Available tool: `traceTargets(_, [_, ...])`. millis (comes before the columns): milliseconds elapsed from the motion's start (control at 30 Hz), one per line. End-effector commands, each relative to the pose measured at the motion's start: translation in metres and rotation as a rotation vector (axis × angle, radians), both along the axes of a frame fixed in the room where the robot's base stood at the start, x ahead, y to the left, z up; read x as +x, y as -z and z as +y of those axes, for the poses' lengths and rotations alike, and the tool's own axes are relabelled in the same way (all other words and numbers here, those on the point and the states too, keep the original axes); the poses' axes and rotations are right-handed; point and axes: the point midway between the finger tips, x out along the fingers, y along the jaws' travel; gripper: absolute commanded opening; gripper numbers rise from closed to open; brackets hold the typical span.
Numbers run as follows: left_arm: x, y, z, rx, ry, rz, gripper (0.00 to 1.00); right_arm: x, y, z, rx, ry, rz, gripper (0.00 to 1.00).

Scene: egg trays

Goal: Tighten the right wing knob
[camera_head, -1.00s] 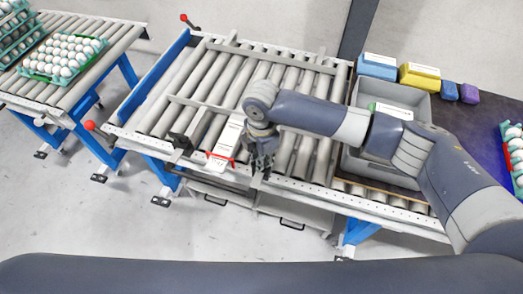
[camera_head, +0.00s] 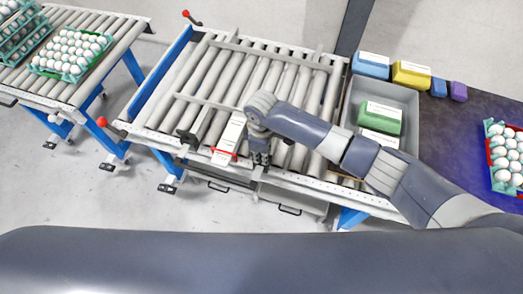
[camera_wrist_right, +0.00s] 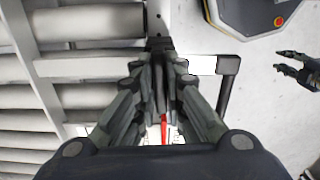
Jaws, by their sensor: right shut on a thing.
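My right gripper (camera_head: 261,158) is at the front rail of the roller table, just right of a white plate with a red strip (camera_head: 223,152). In the right wrist view the gripper (camera_wrist_right: 158,72) points at the rail with its fingers closed together. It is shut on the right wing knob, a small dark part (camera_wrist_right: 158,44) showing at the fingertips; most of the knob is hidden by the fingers. A black bracket (camera_head: 187,138) stands on the front rail left of the plate. My left gripper (camera_wrist_right: 284,61) shows at the right of the wrist view, fingers apart, empty.
A grey crate (camera_head: 414,108) with a green block (camera_head: 380,117) stands right of the rollers. Blue (camera_head: 371,65) and yellow (camera_head: 411,74) blocks lie behind it. Egg trays (camera_head: 80,70) sit on the left conveyor, and another tray (camera_head: 492,160) is at far right. Floor is clear in front.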

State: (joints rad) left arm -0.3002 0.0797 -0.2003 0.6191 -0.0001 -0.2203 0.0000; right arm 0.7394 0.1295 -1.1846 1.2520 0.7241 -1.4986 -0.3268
Motion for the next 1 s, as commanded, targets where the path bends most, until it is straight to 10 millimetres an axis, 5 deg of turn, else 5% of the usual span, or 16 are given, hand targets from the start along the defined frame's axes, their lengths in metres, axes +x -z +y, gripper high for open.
traceTargets(700, [0.0007,-0.0073,-0.0004,0.0,0.0,-0.002,0.32,0.0013,-0.0004,-0.0005,-0.001,0.074,-0.004,0.0])
traceTargets(733, [0.0008,-0.0073,-0.0003,0.0,0.0,-0.002,0.32,0.0013,-0.0004,-0.0005,-0.001,0.074,-0.004,0.17])
traceTargets(800, [0.0008,-0.0073,-0.0003,0.0,0.0,-0.002,0.32,0.0013,-0.0005,-0.0005,-0.001,0.074,-0.003,0.3])
traceTargets(1000, [0.001,-0.0073,-0.0003,0.0,0.0,-0.002,0.32,0.0018,-0.0005,-0.0009,-0.001,0.074,-0.005,0.33])
